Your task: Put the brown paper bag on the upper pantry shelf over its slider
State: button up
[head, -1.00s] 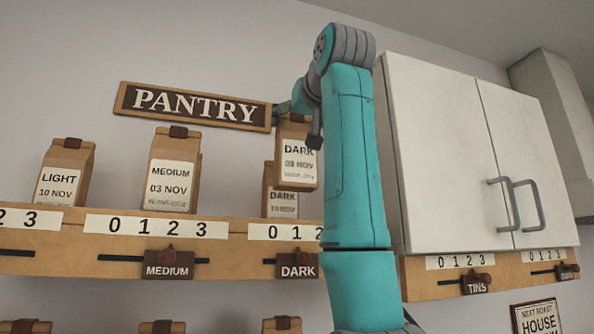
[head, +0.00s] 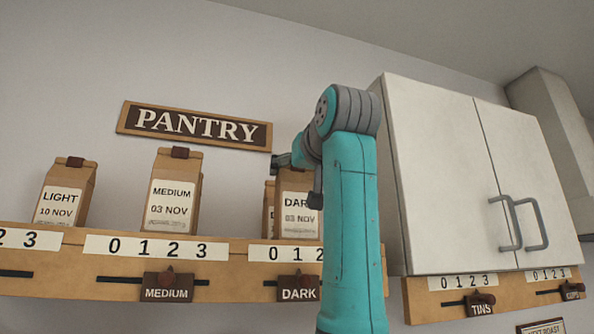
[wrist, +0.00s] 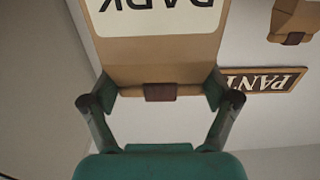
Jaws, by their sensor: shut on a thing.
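The held brown paper bag (head: 298,222), labelled DARK 03 NOV, is upright above the DARK slider (head: 298,289). Its lower edge looks level with the top of the upper pantry shelf (head: 225,257); I cannot tell whether it touches. Its folded top with a brown clip fills the upper middle of the wrist view (wrist: 160,72). My gripper (wrist: 160,92) is shut on that top, one finger on each side. In the head view my arm hides part of the bag's right side. A second brown bag (head: 269,210) stands partly hidden behind it.
A MEDIUM bag (head: 172,195) and a LIGHT bag (head: 64,195) stand to the left on the shelf, with a gap before the DARK bags. The PANTRY sign (head: 195,125) hangs above. A white cupboard (head: 440,170) is close on the right of my arm.

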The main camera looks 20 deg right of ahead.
jog(key=o, duration=1.6)
jog(key=shift+f, duration=0.1)
jog(key=s, duration=1.2)
